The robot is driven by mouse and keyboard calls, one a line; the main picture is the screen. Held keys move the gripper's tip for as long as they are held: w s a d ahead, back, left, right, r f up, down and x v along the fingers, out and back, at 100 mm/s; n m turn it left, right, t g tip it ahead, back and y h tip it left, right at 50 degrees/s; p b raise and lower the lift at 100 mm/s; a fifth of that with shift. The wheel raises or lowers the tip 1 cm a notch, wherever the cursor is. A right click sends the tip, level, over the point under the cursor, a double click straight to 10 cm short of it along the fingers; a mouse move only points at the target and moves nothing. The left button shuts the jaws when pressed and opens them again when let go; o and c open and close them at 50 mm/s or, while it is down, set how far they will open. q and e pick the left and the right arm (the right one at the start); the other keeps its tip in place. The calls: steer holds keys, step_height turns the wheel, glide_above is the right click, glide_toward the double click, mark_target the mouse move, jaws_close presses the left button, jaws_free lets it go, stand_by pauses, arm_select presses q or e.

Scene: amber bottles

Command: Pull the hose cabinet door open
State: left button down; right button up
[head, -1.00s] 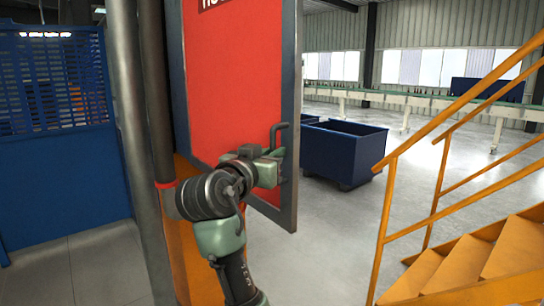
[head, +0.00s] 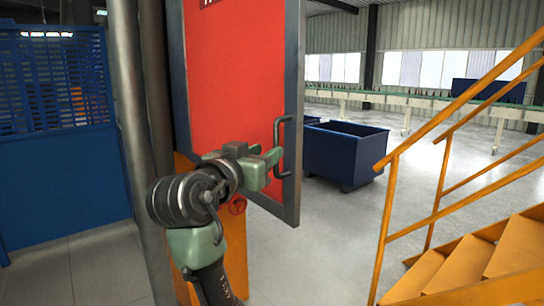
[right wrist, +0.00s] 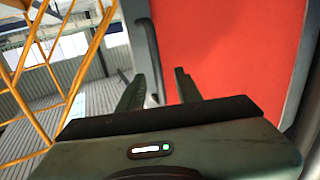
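The hose cabinet door (head: 235,85) is a red panel in a grey frame, standing ajar from the orange cabinet (head: 235,250). It also shows in the right wrist view (right wrist: 235,50). A dark bar handle (head: 285,122) is on the door's right side. My right gripper (head: 276,158) is at the lower part of the handle. In the right wrist view its two fingers stand apart, with the handle (right wrist: 152,60) between or just beyond their tips. A gap shows between handle and right finger; contact with the left finger is unclear. My left gripper is out of view.
A red valve wheel (head: 237,207) shows below the door. A grey pipe (head: 140,200) stands left of the cabinet. An orange staircase with railing (head: 385,205) is at the right. A blue bin (head: 345,155) stands behind the door, with open floor around it.

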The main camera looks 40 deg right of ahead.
steer(key=v, duration=0.3)
steer(key=shift+b, duration=0.3)
